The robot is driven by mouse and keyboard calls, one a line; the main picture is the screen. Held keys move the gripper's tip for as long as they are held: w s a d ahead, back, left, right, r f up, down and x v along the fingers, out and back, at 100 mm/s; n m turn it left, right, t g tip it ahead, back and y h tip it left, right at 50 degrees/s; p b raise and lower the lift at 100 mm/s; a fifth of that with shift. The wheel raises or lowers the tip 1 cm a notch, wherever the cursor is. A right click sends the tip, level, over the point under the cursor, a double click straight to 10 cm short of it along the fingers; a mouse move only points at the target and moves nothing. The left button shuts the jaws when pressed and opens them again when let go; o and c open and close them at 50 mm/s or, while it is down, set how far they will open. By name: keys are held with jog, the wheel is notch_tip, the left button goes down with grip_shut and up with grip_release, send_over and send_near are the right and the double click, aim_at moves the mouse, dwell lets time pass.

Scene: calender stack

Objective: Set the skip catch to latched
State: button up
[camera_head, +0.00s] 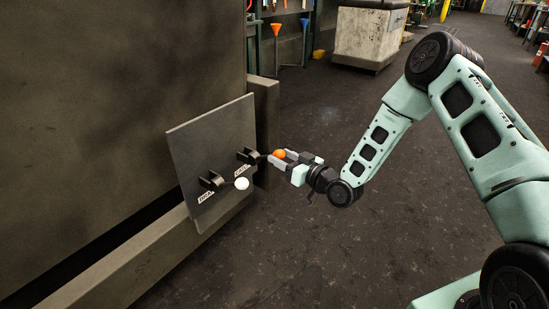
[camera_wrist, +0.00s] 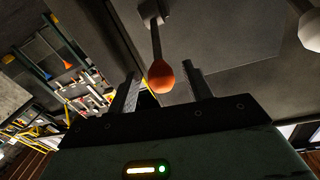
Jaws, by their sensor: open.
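A tilted grey panel (camera_head: 188,146) carries two levers with small white labels that I cannot read clearly, so I cannot tell which is the skip catch. The right lever ends in an orange knob (camera_head: 279,154); the left one ends in a white knob (camera_head: 241,183). My gripper (camera_head: 283,158) is open at the orange knob. In the wrist view the orange knob (camera_wrist: 162,78) shows between the two open fingers (camera_wrist: 162,86), with gaps on both sides. Whether a finger touches it is hidden. The white knob (camera_wrist: 310,30) shows at the upper right there.
The panel stands against a large dark machine wall (camera_head: 110,90) with a ledge (camera_head: 130,265) below it. A concrete-like block (camera_head: 365,38) and funnels (camera_head: 304,25) are at the back.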

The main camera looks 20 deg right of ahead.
aim_at(274, 153)
jog(key=shift+b+x, duration=0.35)
jog(key=shift+x, duration=1.5)
